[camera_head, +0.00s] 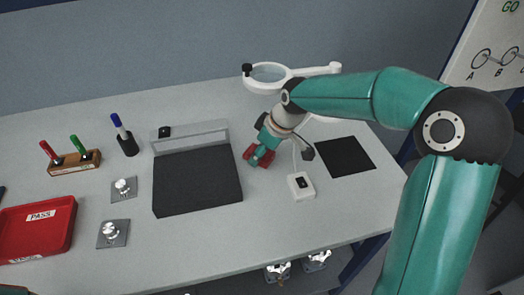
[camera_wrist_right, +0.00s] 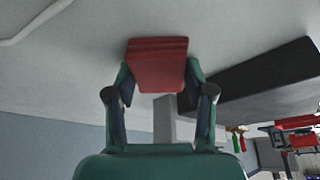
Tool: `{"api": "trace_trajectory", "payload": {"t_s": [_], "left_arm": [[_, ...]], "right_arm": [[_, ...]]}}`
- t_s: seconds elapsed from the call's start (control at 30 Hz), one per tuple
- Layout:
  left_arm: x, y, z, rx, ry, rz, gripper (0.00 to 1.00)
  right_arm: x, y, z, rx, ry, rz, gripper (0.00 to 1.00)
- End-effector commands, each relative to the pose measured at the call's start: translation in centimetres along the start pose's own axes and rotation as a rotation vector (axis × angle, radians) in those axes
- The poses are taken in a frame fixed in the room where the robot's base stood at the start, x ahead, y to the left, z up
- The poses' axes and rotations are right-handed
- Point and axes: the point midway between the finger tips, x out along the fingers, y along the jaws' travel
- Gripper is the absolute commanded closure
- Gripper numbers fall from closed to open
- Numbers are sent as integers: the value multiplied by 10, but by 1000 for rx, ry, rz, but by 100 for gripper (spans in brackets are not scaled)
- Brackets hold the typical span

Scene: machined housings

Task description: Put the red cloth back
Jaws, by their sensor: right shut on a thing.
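The red cloth (camera_wrist_right: 157,64) shows as a folded block between the fingertips of my right gripper (camera_wrist_right: 158,84) in the right wrist view. The gripper is shut on it. In the head view the red cloth (camera_head: 250,153) shows in part at my right gripper (camera_head: 258,154), low over the table between the black mat and the white box. The gripper hides some of it. I cannot tell whether the cloth touches the table. My left gripper is not in view.
A black mat (camera_head: 196,180) lies left of my right gripper, and a black square (camera_head: 345,156) lies right of it. A white box (camera_head: 300,186) and a ring magnifier (camera_head: 270,75) are close by. A red PASS tray (camera_head: 35,245) stands at left.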

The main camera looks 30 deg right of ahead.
Motion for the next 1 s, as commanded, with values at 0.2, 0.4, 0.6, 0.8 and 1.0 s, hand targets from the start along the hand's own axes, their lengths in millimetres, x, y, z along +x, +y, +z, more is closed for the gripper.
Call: {"api": "trace_trajectory", "payload": {"t_s": [0.2,0.4,0.6,0.8,1.0], "left_arm": [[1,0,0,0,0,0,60],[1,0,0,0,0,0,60],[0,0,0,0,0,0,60],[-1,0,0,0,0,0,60],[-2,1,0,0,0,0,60]], "right_arm": [[1,0,0,0,0,0,35],[1,0,0,0,0,0,22],[0,0,0,0,0,0,22],[-15,0,-1,0,3,2,22],[-53,1,-2,1,6,4,22]]}}
